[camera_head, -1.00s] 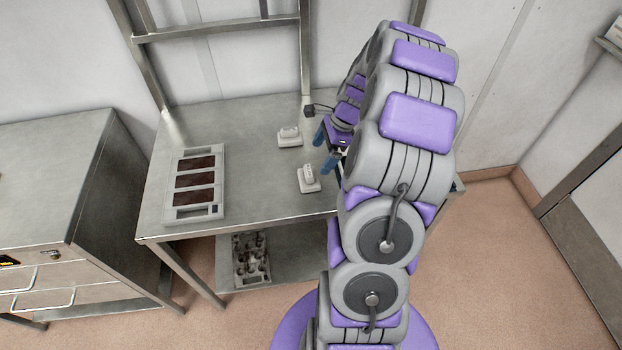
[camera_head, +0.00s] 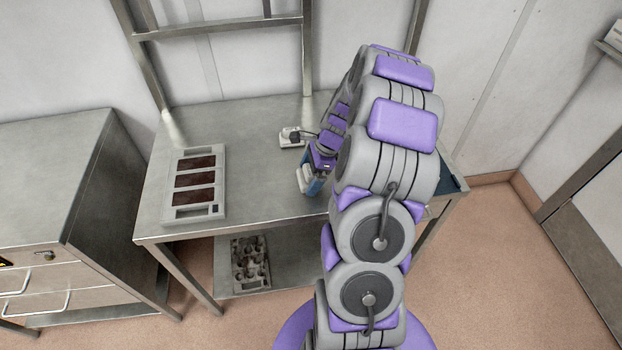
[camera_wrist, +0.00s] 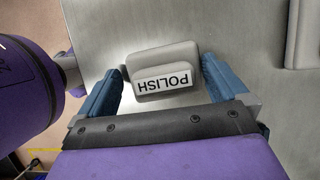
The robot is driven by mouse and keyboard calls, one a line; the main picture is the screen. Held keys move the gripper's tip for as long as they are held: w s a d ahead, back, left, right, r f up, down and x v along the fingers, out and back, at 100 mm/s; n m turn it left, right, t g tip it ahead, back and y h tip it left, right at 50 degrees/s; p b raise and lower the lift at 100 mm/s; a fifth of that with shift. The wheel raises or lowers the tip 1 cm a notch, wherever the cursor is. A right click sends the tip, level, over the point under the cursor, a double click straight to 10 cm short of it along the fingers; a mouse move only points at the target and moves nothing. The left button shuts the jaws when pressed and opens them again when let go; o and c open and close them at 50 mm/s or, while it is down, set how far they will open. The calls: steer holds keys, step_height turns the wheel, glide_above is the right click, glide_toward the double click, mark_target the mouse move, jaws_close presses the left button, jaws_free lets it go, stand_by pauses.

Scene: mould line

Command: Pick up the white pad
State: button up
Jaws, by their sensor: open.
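A white pad (camera_wrist: 162,62) with a block-like grip and a label reading POLISH sits on the metal table. It lies between the two blue fingers of my gripper (camera_wrist: 163,75) in the wrist view, with gaps on both sides. In the head view my gripper (camera_head: 312,182) is low over the table, and the white pad (camera_head: 304,176) shows only partly at its left. My gripper is open and holds nothing. A second white pad-like item (camera_head: 291,136) stands farther back on the table.
A grey tray (camera_head: 220,158) with dark red-brown panels lies on the table's left part. Grey parts (camera_head: 251,262) lie on the lower shelf. A metal cabinet (camera_head: 45,180) stands at the left. The table (camera_head: 255,150) is clear between tray and pads.

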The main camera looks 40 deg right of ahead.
mark_target(308, 170)
steer(key=shift+c, duration=1)
steer(key=shift+d, duration=0.3)
steer(key=c, duration=0.6)
steer(key=shift+r, duration=0.45)
step_height(308, 170, up, 3)
steer(key=shift+r+p, duration=0.1)
steer(key=shift+p, duration=0.7)
steer(key=s+a+p, duration=0.1)
steer(key=s, duration=0.4)
steer(key=s+a, duration=0.2)
steer(key=s, duration=0.3)
steer(key=s+a+r+p, duration=0.1)
steer(key=s+a, duration=0.1)
steer(key=s, duration=0.3)
steer(key=shift+s+a+p, duration=0.1)
steer(key=shift+a+p, duration=0.15)
steer(key=shift+p, duration=0.05)
